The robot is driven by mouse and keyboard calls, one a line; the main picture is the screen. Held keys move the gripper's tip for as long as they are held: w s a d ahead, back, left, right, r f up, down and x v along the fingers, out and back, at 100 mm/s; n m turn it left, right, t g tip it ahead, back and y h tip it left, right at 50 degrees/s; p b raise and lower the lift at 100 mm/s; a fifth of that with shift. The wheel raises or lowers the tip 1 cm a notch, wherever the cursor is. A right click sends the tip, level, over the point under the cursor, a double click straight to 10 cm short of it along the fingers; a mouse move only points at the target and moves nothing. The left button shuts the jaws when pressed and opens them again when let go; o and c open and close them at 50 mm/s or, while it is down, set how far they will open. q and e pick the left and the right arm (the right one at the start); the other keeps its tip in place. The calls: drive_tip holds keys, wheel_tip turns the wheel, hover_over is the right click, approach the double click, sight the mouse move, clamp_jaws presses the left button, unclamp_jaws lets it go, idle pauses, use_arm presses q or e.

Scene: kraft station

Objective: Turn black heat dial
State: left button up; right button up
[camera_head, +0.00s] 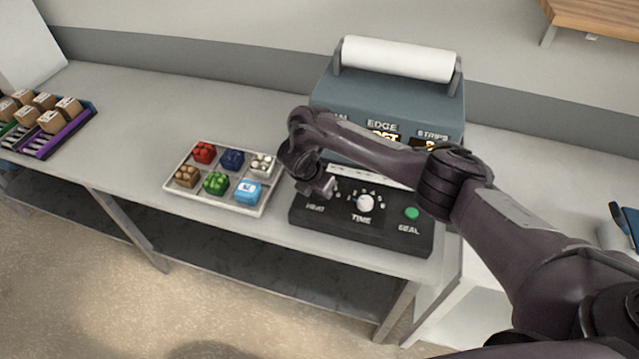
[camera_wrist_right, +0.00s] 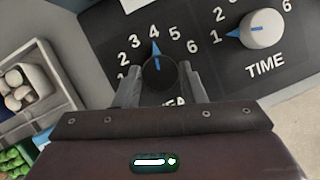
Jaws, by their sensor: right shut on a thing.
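The black heat dial (camera_wrist_right: 160,72) shows in the right wrist view, its blue pointer at about the 4 on the printed number scale. My right gripper (camera_wrist_right: 160,85) has one finger on each side of the dial and is shut on it. In the head view my right gripper (camera_head: 318,188) is over the left end of the black control panel (camera_head: 360,230), above the HEAT label, and hides the dial. My left gripper is not in view.
A white TIME dial (camera_head: 365,203) and a green SEAL button (camera_head: 411,213) are to the right on the same panel. The blue-grey machine with a white roll (camera_head: 398,58) stands behind. A tray (camera_head: 176,201) of small coloured items lies to the left.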

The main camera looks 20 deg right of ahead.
sight(312, 203)
drive_tip(key=shift+m, duration=0.3)
drive_tip(key=o, duration=1)
drive_tip(key=shift+a+r, duration=0.15)
drive_tip(key=shift+r, duration=0.15)
drive_tip(key=p+v, duration=0.5)
drive_tip(key=v, duration=0.2)
drive_tip(key=shift+r, duration=0.1)
drive_tip(key=shift+w, duration=0.1)
